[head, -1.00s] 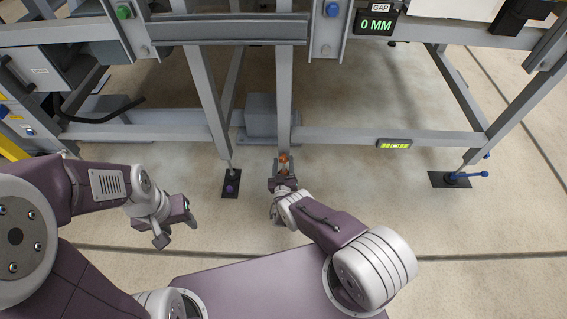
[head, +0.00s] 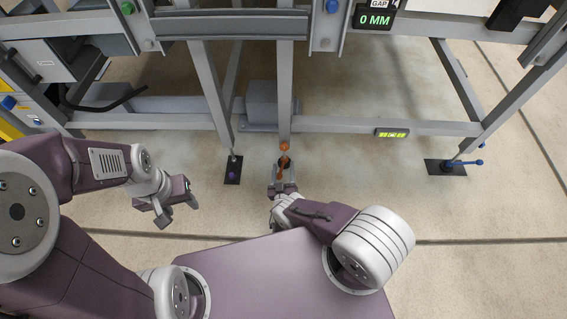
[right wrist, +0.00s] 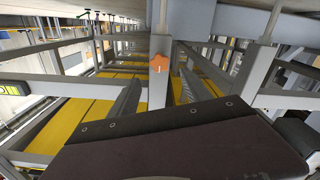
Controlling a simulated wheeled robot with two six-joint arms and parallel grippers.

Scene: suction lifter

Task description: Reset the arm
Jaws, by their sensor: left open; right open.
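My left gripper (head: 178,212) is open and empty above the floor at the left in the head view. My right gripper (head: 283,186) is open, just in front of a small foot with an orange part (head: 284,147) at the base of the frame's middle post. The orange part shows more clearly in the right wrist view, where an orange knob (right wrist: 159,63) stands in front of a grey post. The gripper looks apart from the knob; the lower orange part is partly hidden by the gripper in the head view.
The grey metal frame (head: 340,125) fills the far side. A foot with a purple knob (head: 232,175) stands left of my right gripper, and a foot with a blue lever (head: 463,163) stands at the right. A gap display (head: 374,19) reads 0 MM.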

